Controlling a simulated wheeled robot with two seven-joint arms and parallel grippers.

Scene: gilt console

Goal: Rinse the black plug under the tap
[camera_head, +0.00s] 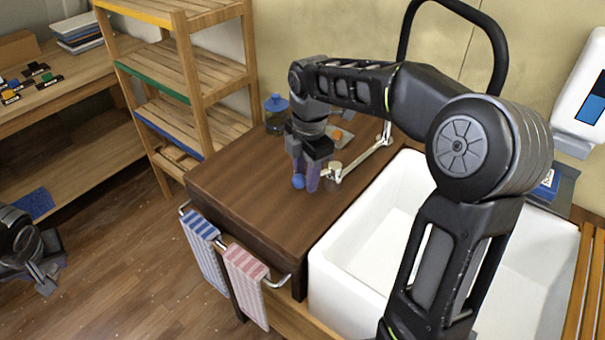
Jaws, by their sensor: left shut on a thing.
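My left gripper (42,277) is low at the left edge, over the floor. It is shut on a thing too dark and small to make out. I cannot pick out the black plug for sure. A tall black looped tap (498,42) rises behind the white sink (333,262); its outlet is hidden behind my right arm. My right gripper (306,180) points down over the wooden counter. Its purple-tipped fingers are beside a blue ball (298,182), close to the end of a jointed metal rod (362,160). I cannot tell whether they hold the ball.
Two striped towels (204,255) hang on a rail at the counter (235,185) front. A blue-capped jar (276,112) stands at the counter's back. A wooden shelf (190,60) and a workbench (70,80) stand to the left. My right arm covers much of the sink.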

